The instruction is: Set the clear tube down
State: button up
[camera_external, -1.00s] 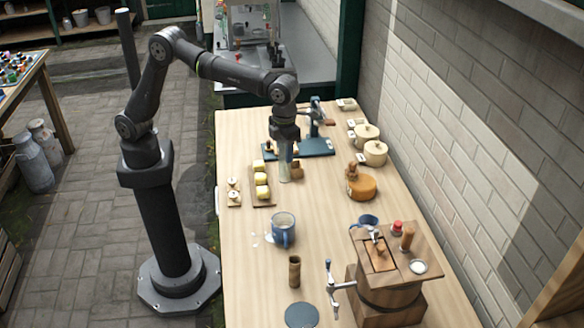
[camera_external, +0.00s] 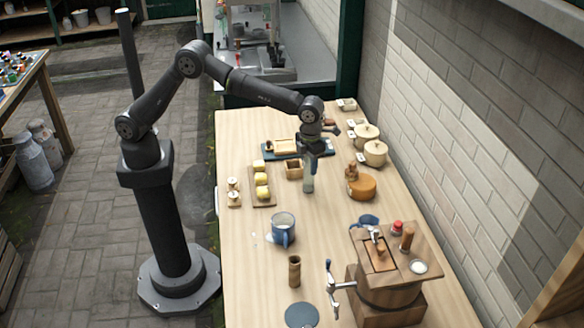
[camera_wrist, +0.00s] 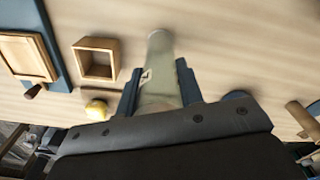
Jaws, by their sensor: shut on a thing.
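The clear tube (camera_external: 308,180) is held in my gripper (camera_external: 310,166), which is shut on it. In the external view the tube hangs roughly upright over the table between the small wooden box and the round orange-brown block. In the wrist view the tube (camera_wrist: 160,75) sits between the two blue fingers of my gripper (camera_wrist: 160,90), with a pale mark on its side. Its far end stands over bare wood. I cannot tell whether its lower end touches the table.
A small open wooden box (camera_external: 293,170) is left of the tube, and an orange-brown block (camera_external: 361,187) is right of it. A blue mug (camera_external: 283,228), a wooden cup (camera_external: 294,271) and a wooden churn (camera_external: 385,285) stand nearer. Bare tabletop (camera_external: 318,225) lies between them.

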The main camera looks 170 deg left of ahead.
jog(key=o, duration=1)
jog(key=shift+f, duration=0.15)
notch_tip(320, 180, up, 12)
jog(key=shift+r, duration=0.2)
notch_tip(320, 180, down, 8)
jog(key=shift+f, duration=0.25)
dwell(0.7)
